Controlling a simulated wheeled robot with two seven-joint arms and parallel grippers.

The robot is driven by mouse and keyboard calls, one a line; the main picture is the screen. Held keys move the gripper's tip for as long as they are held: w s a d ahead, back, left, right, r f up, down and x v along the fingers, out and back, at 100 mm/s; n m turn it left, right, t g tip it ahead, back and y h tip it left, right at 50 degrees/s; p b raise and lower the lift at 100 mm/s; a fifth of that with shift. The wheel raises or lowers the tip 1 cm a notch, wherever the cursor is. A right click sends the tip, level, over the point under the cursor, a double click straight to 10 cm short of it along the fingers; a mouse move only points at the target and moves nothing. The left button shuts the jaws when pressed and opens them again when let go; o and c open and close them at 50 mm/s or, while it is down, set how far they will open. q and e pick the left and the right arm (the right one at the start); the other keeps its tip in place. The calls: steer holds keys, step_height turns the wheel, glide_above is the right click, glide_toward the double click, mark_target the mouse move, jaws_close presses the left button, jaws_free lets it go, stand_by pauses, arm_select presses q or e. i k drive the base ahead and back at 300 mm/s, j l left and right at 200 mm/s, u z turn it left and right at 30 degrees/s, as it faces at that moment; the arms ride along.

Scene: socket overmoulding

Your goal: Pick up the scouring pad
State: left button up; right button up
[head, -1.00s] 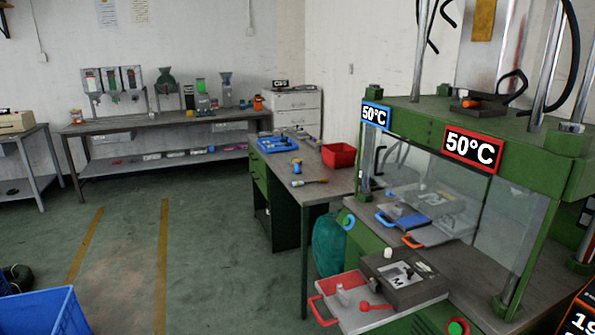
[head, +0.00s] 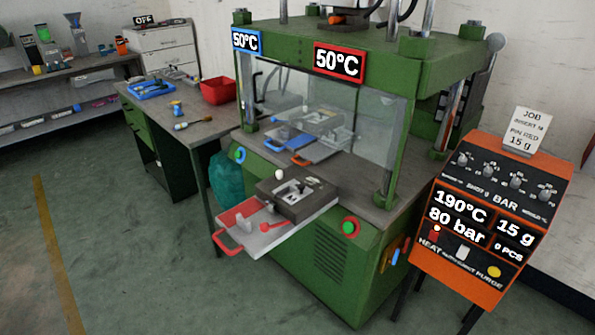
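I cannot pick out a scouring pad for certain in the head view. Several small items lie on the grey workbench (head: 195,139), among them a brush-like tool (head: 190,125) and a small yellow and blue item (head: 176,108). A blue tray (head: 139,97) on that bench holds small things too small to tell apart. Neither of my grippers is in view.
A green press (head: 325,258) with a red-handled pull-out tray (head: 262,243) and a mould block (head: 309,203) stands in the middle. An orange control panel (head: 455,267) stands at right. A red bin (head: 218,91) sits on the workbench. Floor at left is clear.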

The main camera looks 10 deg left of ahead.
mark_target(177, 113)
steer(key=i+j, duration=0.1)
steer(key=j, duration=0.25)
steer(key=i+j, duration=0.1)
steer(key=j, duration=0.3)
steer(key=i+j, duration=0.1)
steer(key=j, duration=0.25)
steer(key=i+j, duration=0.1)
steer(key=j, duration=0.3)
